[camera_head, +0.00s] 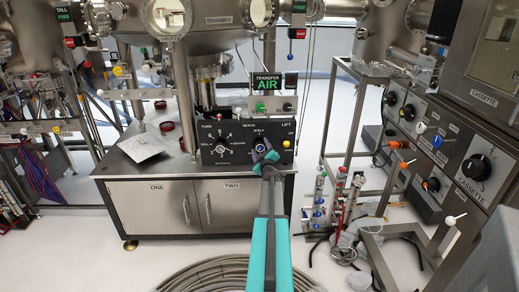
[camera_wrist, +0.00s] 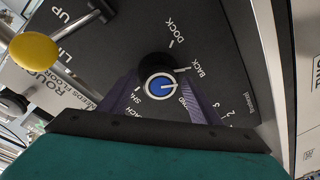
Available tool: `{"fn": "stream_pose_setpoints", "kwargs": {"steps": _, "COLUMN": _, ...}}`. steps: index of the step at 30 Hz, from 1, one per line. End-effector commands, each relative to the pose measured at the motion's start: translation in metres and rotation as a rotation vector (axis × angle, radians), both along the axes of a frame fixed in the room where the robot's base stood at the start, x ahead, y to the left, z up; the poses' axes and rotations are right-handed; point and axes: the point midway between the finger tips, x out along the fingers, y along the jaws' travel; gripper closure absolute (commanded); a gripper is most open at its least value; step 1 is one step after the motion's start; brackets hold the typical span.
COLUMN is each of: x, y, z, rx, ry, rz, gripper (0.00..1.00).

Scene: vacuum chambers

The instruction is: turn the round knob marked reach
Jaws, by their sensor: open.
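The round reach knob (camera_wrist: 156,70) is black with a blue, white-ringed cap and sits in the middle of the wrist view. Labels around it on the black panel include DOCK and BACK. In the head view the knob is mostly hidden behind my gripper (camera_head: 265,156), under the word REACH. In the wrist view the dark fingers of my gripper (camera_wrist: 163,98) lie open on both sides of the knob. I cannot tell whether they touch it.
A yellow-balled lever (camera_wrist: 36,50) marked UP stands left of the knob in the wrist view. The TURN dial (camera_head: 219,149) is left of my gripper in the head view.

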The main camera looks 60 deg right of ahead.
Motion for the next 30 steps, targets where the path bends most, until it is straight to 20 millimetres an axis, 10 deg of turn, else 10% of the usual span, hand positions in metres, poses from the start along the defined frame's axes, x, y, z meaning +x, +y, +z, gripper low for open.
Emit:
{"fn": "stream_pose_setpoints", "kwargs": {"steps": 13, "x": 0.004, "y": -0.004, "z": 0.000, "rx": 0.000, "ry": 0.000, "rz": 0.000, "gripper": 0.43}}
{"fn": "stream_pose_setpoints", "kwargs": {"steps": 21, "x": 0.004, "y": -0.004, "z": 0.000, "rx": 0.000, "ry": 0.000, "rz": 0.000, "gripper": 0.83}}
{"fn": "stream_pose_setpoints", "kwargs": {"steps": 30, "x": 0.005, "y": -0.003, "z": 0.000, "rx": 0.012, "ry": -0.018, "rz": 0.002, "gripper": 0.82}}
